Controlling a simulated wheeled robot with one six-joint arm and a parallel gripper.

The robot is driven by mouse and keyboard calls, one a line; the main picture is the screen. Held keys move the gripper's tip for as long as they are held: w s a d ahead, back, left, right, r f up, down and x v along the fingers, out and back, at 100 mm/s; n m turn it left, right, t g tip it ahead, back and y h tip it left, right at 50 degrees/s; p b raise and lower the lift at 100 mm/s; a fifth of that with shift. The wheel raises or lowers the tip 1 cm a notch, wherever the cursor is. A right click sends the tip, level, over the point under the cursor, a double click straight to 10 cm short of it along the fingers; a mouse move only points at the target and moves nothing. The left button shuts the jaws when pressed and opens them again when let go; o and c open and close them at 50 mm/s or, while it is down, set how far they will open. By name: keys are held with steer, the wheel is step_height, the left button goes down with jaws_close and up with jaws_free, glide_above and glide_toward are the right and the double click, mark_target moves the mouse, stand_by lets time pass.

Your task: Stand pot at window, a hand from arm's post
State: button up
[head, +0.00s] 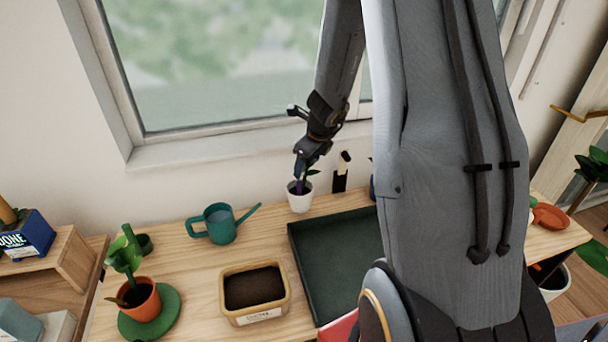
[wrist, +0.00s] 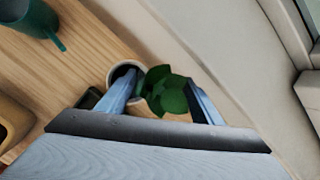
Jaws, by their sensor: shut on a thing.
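A small white pot (head: 300,201) with a green-leaved plant (head: 310,173) is at the back of the wooden table, near the wall below the window. My gripper (head: 302,182) reaches down to it from above and is shut on it. In the wrist view the pot's rim (wrist: 112,76) shows by one finger, and the leaves (wrist: 168,92) lie between the fingers (wrist: 160,100). The leaves and fingers hide the exact contact. I cannot tell whether the pot touches the table. The window (head: 230,60) has a pale sill (head: 200,150) above the table.
A teal watering can (head: 221,226) stands left of the pot. A dark green tray (head: 335,260), a soil-filled box (head: 256,312) and an orange pot (head: 143,300) on a green saucer are nearer. A small black object (head: 340,180) is right of the pot. The sill's visible left part is clear.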

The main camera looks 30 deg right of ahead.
steer(key=shift+f+b, duration=1.05)
steer(key=shift+f, duration=0.5)
steer(key=o, duration=1.9)
steer(key=p+v, duration=0.7)
steer(key=v, duration=0.5)
steer(key=s+a+r+n, duration=0.1)
steer(key=s+a+n, duration=0.4)
steer(key=n, duration=0.5)
steer(key=s+a+r+n+g, duration=0.1)
steer(key=s+a+n, duration=0.4)
steer(key=n, duration=0.5)
steer(key=s+a+r+n+g, duration=0.1)
steer(key=s+a+r+n, duration=0.2)
steer(key=s+a+n, duration=0.3)
steer(key=shift+s+r+n, duration=0.1)
steer(key=shift+s+n, duration=0.05)
steer(key=shift+n, duration=2.35)
